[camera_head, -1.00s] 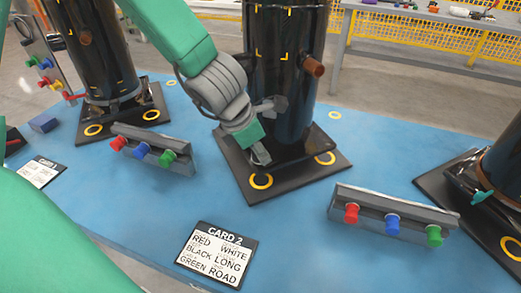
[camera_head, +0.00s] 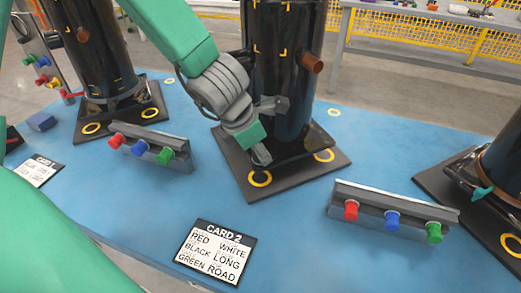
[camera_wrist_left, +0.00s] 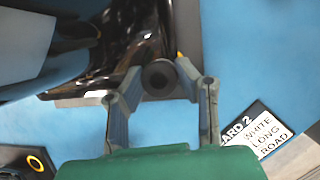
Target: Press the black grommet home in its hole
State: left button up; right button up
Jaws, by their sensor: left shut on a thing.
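My left gripper (camera_head: 262,155) is low at the front of the middle black compressor (camera_head: 285,75), just above its black base plate (camera_head: 285,182). In the left wrist view, the gripper (camera_wrist_left: 160,80) is shut on the black grommet (camera_wrist_left: 158,77), a dark round piece with a small centre hole, held between the fingertips. The grommet is hidden in the head view. Its hole is not clearly visible in either view, so I cannot tell whether the grommet touches it. My right gripper is not in view.
Racks with red, blue and green fittings stand left (camera_head: 150,147) and right (camera_head: 390,213) of the compressor on the blue surface (camera_head: 300,240). A printed card (camera_head: 217,252) lies in front. Other compressors stand at left (camera_head: 100,50) and at the right edge.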

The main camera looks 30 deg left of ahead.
pick_arm(q)
jog(key=shift+d+f+b, duration=0.1)
jog(key=shift+f+b, duration=0.55)
jog(key=shift+f, duration=0.15)
jog(key=o, duration=1.1)
jog(key=shift+r, duration=0.1)
jog(key=v, duration=1.1)
jog(key=shift+r, duration=0.35)
jog(key=shift+s, duration=0.1)
jog(key=shift+c, duration=0.4)
